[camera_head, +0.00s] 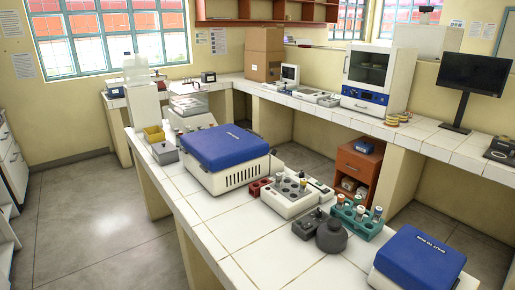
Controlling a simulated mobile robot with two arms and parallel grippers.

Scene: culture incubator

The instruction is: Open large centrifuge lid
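A large white centrifuge (243,178) with vents on its front stands on the tiled bench. Its blue lid (225,146) is shut. A second, smaller-looking unit with a shut blue lid (420,258) stands at the lower right and is partly cut off by the bottom of the picture. Neither of my grippers is in view.
Right of the large centrifuge are a block with several wells (296,196), a teal tube rack (356,215) and a dark round pot (332,236). A grey box (165,153) and yellow container (154,135) stand to its left. Bare tiles (225,222) lie in front.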

